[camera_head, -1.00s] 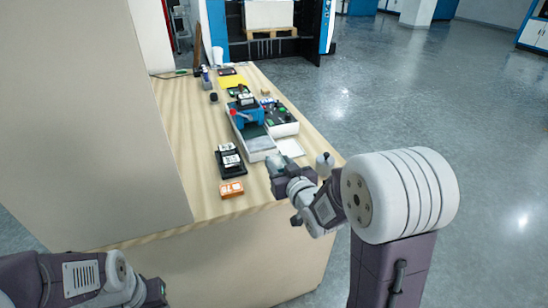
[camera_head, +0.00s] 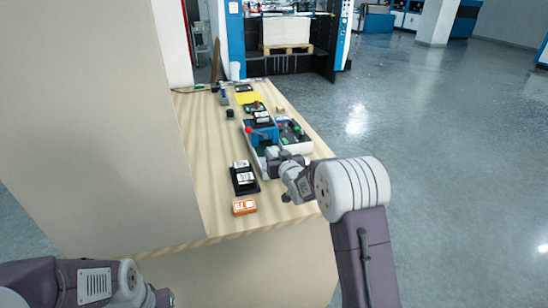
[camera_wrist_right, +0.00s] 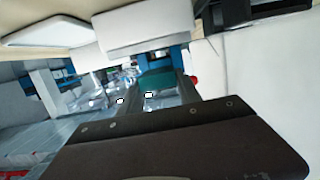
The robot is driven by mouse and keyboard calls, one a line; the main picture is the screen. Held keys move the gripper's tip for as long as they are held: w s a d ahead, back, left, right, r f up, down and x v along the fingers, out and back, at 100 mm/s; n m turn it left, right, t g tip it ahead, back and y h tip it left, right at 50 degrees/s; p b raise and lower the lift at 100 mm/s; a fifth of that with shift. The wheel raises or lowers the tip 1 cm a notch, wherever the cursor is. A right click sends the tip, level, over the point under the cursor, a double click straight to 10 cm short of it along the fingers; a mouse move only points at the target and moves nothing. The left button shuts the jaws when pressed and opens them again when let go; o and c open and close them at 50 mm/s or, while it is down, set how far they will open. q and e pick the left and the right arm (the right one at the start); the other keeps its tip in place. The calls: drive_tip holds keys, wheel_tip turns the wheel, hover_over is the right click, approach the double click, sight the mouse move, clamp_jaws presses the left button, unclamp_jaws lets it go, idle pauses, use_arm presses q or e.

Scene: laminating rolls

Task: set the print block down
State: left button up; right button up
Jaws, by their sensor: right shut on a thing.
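My right gripper (camera_head: 275,158) is over the near end of the long pale tray or machine bed (camera_head: 251,145), just in front of the blue press-like part (camera_head: 264,134). It is shut on a small block, which I take to be the print block. In the right wrist view a teal face of the block (camera_wrist_right: 157,81) shows between the two fingers (camera_wrist_right: 158,95). The fingers and wrist hide much of it in the head view, and I cannot tell whether it touches the surface below. My left arm is at the lower left; its gripper is out of frame.
A black holder with white-labelled pieces (camera_head: 243,178) and an orange box (camera_head: 244,207) lie left of my right arm. A white unit with a dark top (camera_head: 292,135) stands beside the press. Yellow sheet (camera_head: 249,98) lies farther back. The wooden table's (camera_head: 212,160) left strip is clear.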

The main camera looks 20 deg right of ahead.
drive_tip(key=shift+w+a+f, duration=0.1)
drive_tip(key=shift+w+f, duration=0.15)
drive_tip(key=shift+w, duration=0.3)
drive_tip(key=shift+w+f, duration=0.2)
drive_tip(key=shift+w, duration=0.3)
drive_tip(key=shift+f, duration=1.15)
drive_tip(key=shift+f, duration=0.15)
drive_tip(key=o, duration=1.3)
drive_tip(key=shift+o, duration=0.2)
